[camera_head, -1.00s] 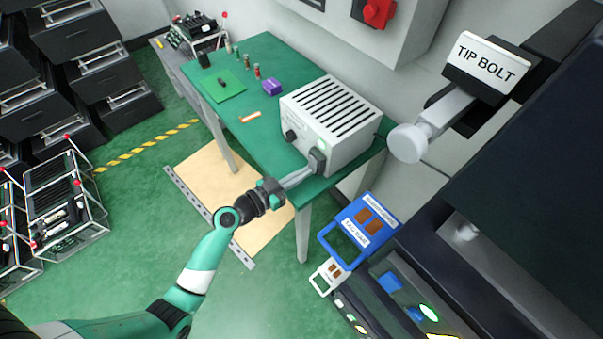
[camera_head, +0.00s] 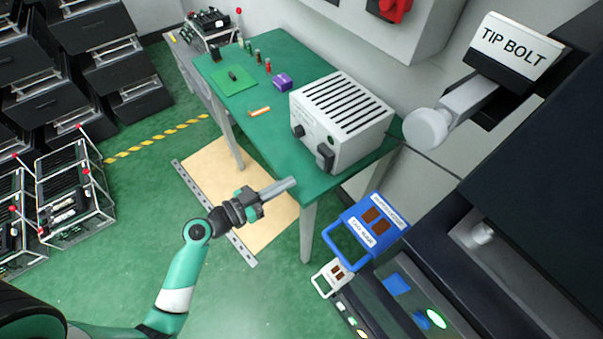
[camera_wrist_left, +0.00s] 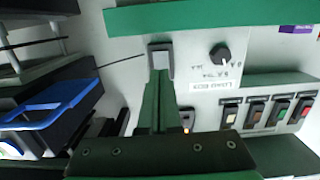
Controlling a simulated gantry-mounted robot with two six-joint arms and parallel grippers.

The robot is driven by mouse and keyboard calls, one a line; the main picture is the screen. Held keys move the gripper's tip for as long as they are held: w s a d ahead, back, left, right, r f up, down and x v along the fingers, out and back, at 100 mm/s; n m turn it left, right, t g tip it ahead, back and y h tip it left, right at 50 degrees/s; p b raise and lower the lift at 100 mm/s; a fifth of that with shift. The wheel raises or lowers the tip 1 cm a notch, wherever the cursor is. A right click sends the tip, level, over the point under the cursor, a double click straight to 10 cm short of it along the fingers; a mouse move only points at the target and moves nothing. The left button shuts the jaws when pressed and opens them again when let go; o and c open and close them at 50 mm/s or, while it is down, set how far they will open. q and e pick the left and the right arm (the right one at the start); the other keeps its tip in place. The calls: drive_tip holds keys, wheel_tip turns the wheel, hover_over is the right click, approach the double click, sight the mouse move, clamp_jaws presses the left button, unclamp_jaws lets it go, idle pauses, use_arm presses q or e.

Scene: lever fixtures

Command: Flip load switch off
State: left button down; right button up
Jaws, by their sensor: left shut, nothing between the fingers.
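The grey slotted box (camera_head: 342,115) stands on the green table (camera_head: 265,130). A black switch (camera_head: 325,157) is at the near right corner of its front, with a black knob (camera_head: 298,131) further left. I cannot read its label or tell which way it is set. In the left wrist view the switch (camera_wrist_left: 160,50) shows just past the fingertips, and the knob (camera_wrist_left: 220,54) is to its right. My left gripper (camera_head: 290,183) is shut and empty, in the air in front of the table edge, apart from the switch. My right gripper is not in view.
A blue-framed holder (camera_head: 368,228) and a dark machine (camera_head: 535,215) stand at the right. A "TIP BOLT" sign (camera_head: 515,45) juts out above. A purple block (camera_head: 282,81) and a green mat (camera_head: 228,82) lie on the table. Open floor is at the lower left.

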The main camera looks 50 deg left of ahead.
use_arm(q)
drive_tip(key=shift+s+r, duration=0.15)
drive_tip(key=shift+s, duration=1.7)
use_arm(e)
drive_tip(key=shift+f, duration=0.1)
